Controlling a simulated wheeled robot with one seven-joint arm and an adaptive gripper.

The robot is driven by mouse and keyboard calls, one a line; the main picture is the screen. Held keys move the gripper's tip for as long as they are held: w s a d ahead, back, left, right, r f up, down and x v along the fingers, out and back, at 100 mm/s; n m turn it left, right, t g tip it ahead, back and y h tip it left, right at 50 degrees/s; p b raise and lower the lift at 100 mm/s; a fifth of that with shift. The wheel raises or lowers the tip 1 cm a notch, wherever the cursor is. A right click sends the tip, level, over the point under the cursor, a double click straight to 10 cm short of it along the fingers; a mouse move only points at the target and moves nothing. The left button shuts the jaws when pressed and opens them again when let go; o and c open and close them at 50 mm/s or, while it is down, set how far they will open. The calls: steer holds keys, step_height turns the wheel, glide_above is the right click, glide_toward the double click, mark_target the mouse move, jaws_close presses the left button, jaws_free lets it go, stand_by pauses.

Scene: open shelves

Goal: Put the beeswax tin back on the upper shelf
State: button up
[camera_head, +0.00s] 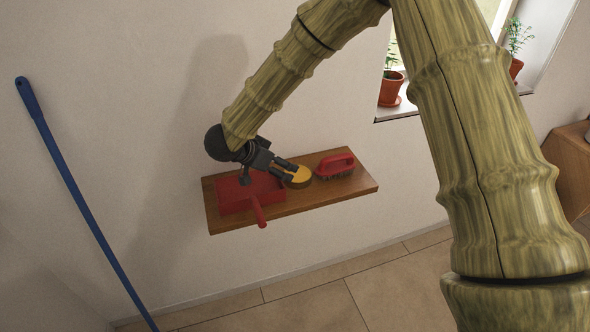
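A round yellow tin (301,176), seemingly the beeswax tin, is at the middle of a wooden wall shelf (320,198). My gripper (291,172) reaches in from the left, with its dark fingers apart at the tin's left side. The fingers overlap the tin in this view and hide part of it. I cannot tell whether they press on it or whether the tin rests on the board. Only one shelf shows, and I cannot tell whether it is the upper one.
A red dustpan (235,196) lies left of the tin, its handle over the front edge. A red brush (336,165) sits close on the right. The board's right end is bare. A blue pole (75,190) leans at the left. Potted plants (391,88) stand on the windowsill.

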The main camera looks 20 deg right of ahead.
mark_target(297, 173)
steer(key=shift+d+f, duration=0.3)
steer(key=shift+d, duration=0.2)
steer(key=p+x, duration=0.1)
steer(key=x, duration=0.2)
steer(key=shift+w+d+f, duration=0.1)
steer(key=shift+d+f, duration=0.1)
steer(key=shift+d, duration=0.2)
steer(key=shift+w+d+f, duration=0.15)
steer(key=shift+w+f, duration=0.05)
steer(key=shift+f, duration=0.1)
steer(key=shift+s+d, duration=0.1)
steer(key=shift+s, duration=0.05)
steer(key=shift+d+f+p, duration=0.2)
steer(key=shift+f+p, duration=0.15)
steer(key=shift+p, duration=0.1)
steer(key=shift+p+x, duration=0.65)
steer(key=shift+x, duration=1.35)
steer(key=shift+a+f, duration=0.15)
steer(key=shift+a, duration=0.05)
steer(key=c, duration=1.5)
